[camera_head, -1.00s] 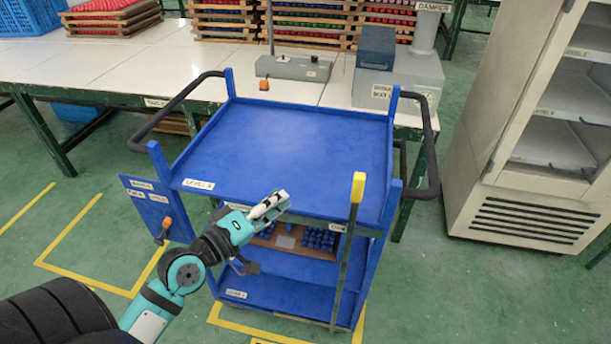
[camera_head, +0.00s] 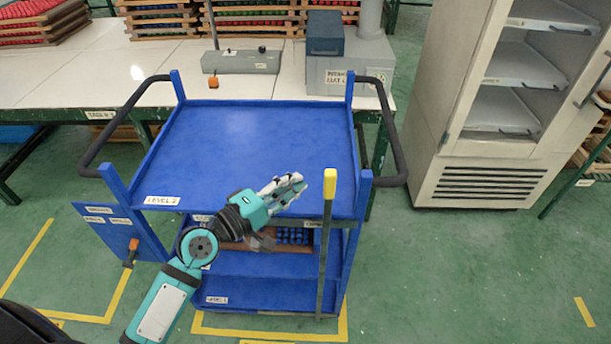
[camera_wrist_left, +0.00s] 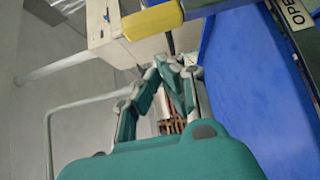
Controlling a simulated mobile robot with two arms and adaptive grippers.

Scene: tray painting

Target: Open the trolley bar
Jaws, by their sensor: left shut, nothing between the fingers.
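The blue trolley (camera_head: 250,140) stands in front of me. The trolley bar is a thin grey upright bar (camera_head: 324,260) with a yellow top (camera_head: 330,184), standing at the trolley's front right. The yellow top also shows at the top of the left wrist view (camera_wrist_left: 152,20), beside the blue trolley side (camera_wrist_left: 250,90). My left gripper (camera_head: 292,186) is shut and empty. It is over the trolley's front edge, a little left of the yellow top and apart from it in the picture. My right gripper is in neither view.
The trolley's top shelf is bare, with black handles (camera_head: 392,130) at both sides. A board with blue pieces (camera_head: 295,236) sits below. A blue panel (camera_head: 112,228) hangs at the left. White worktables (camera_head: 150,75) stand behind. A pale cabinet (camera_head: 490,100) is right, with free green floor before it.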

